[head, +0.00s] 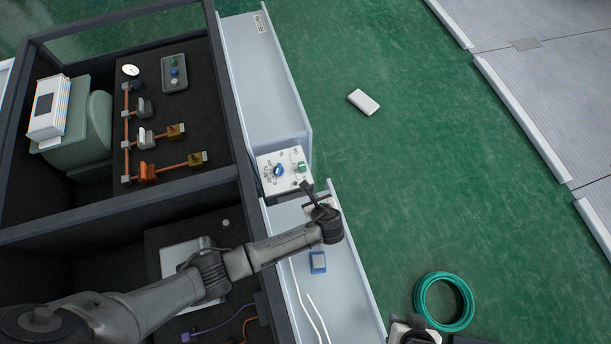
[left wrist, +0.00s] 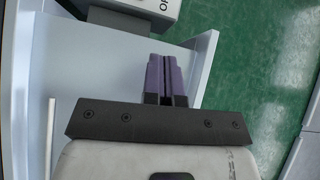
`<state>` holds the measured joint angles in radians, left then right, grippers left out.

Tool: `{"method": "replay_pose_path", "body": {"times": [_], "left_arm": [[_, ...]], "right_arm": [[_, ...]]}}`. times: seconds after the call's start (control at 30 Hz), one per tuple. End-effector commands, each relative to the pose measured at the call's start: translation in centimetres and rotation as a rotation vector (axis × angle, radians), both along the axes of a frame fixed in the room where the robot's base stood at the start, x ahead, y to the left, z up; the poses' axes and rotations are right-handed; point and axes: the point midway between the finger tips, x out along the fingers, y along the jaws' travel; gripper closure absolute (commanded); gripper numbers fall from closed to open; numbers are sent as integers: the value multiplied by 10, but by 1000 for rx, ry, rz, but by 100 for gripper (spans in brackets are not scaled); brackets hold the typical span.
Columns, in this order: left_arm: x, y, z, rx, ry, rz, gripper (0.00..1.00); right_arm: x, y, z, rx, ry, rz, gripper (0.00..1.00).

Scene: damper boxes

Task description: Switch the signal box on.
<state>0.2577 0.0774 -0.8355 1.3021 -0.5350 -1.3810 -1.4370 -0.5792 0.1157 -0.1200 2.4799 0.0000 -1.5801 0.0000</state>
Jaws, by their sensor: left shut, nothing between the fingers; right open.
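The signal box (head: 268,163) is a small white box with a blue knob (head: 278,170) and a green switch (head: 301,167) on its top, set in the grey channel. A corner of the box with part of a printed word shows at the top of the left wrist view (left wrist: 150,8). My left gripper (head: 306,188) is at the near edge of the box. Its purple fingers (left wrist: 172,75) are together and empty, apart from the box in the left wrist view. My right gripper (head: 416,326) is at the bottom edge of the head view, mostly cut off; its fingers are hard to make out.
Left of the channel (head: 265,75), a dark cabinet holds orange pipes with valves (head: 147,135), a gauge (head: 131,71) and a green tank (head: 90,135). A small blue item (head: 318,262) and white cables lie in the near channel. A green hose coil (head: 444,301) and white block (head: 363,102) lie on the floor.

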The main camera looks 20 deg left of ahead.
Motion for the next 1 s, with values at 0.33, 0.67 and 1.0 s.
{"method": "replay_pose_path", "body": {"times": [0.33, 0.67, 1.0], "left_arm": [[14, 2, -3, 106, 11, -84, 100], [19, 6, -11, 104, 13, -81, 100], [52, 33, -54, 104, 12, -80, 100]], "right_arm": [[0, -1, -3, -4, 0, 3, 57], [0, -2, -10, -8, 0, 6, 57], [0, -2, -45, -6, 1, 4, 57]]}}
